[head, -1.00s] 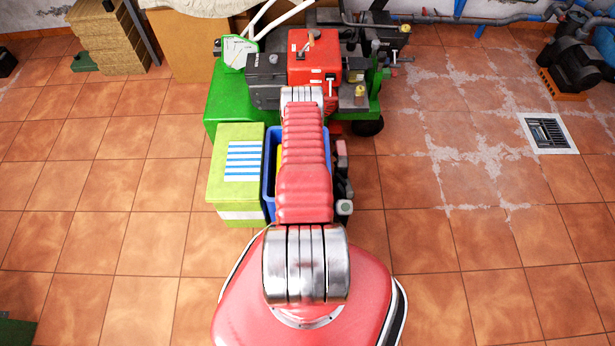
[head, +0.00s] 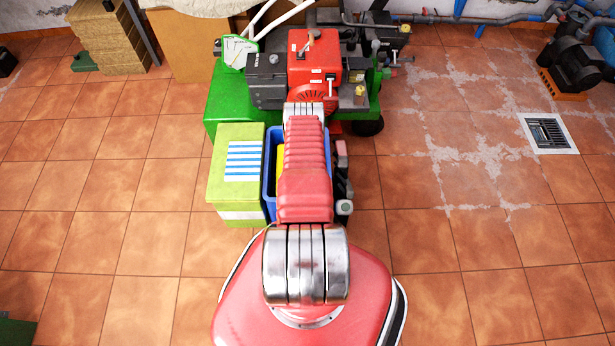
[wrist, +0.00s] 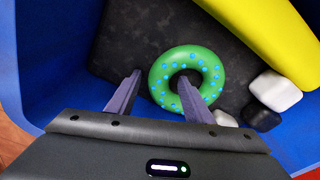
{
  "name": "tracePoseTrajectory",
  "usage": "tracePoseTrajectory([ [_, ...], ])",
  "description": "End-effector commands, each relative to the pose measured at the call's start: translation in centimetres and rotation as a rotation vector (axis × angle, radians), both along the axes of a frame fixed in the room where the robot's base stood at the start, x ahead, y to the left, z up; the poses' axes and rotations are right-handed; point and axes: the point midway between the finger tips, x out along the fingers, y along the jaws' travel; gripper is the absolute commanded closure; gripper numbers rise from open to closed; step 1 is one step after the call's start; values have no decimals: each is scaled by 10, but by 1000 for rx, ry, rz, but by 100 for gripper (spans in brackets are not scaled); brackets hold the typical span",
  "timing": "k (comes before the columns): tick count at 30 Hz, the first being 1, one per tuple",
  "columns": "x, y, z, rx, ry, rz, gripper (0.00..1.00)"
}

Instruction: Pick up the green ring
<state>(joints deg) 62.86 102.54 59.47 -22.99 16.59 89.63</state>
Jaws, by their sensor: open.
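The green ring (wrist: 207,59) with blue dots lies on a dark surface inside the blue bin (wrist: 40,60), in the wrist view. My gripper (wrist: 160,76) is open above it. The left finger is outside the ring's left side. The right finger's tip overlaps the ring's hole, with the ring's left side between the tips in the picture. Whether the fingers reach down to the ring I cannot tell. In the head view the blue bin (head: 268,165) is partly hidden by my arm, and the ring and gripper are hidden.
In the bin, a long yellow thing (wrist: 270,35), a white block (wrist: 276,91) and a black block (wrist: 260,116) lie right of the ring. A yellow-green box (head: 235,185) stands left of the bin. A green and red machine (head: 315,65) stands behind it.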

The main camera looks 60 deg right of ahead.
Motion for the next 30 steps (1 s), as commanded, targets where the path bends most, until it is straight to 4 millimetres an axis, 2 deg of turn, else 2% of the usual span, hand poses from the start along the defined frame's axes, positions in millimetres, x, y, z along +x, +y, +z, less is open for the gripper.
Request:
tracePoseTrajectory([
  [2,0,0,0,0,0,0,57],
  [20,0,0,0,0,0,0,99],
  [30,0,0,1,0,0,0,100],
])
